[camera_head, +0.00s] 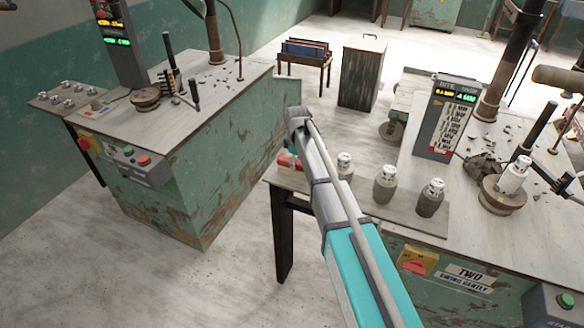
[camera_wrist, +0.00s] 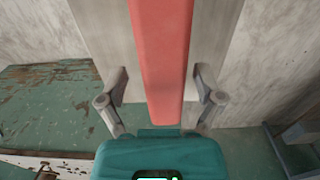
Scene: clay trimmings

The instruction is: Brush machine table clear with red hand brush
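The red hand brush shows in the wrist view as a long red bar (camera_wrist: 165,60) running between the two fingers of my gripper (camera_wrist: 161,82). The fingers are open, with a gap on each side of the bar. In the head view a red piece (camera_head: 286,160), likely the brush, lies on the side shelf left of the right machine, partly behind my arm. My gripper is hidden there. The right machine table (camera_head: 540,215), above a "TWO" label, carries scattered dark trimmings. The left machine table (camera_head: 225,85) also has trimmings on it.
Small capped jars (camera_head: 384,183) stand on the side shelf (camera_head: 335,195) close to my arm. A wheel with a white jar (camera_head: 513,175), a control box (camera_head: 447,120) and a post (camera_head: 508,65) stand on the right table. Floor (camera_head: 240,265) between the machines is free.

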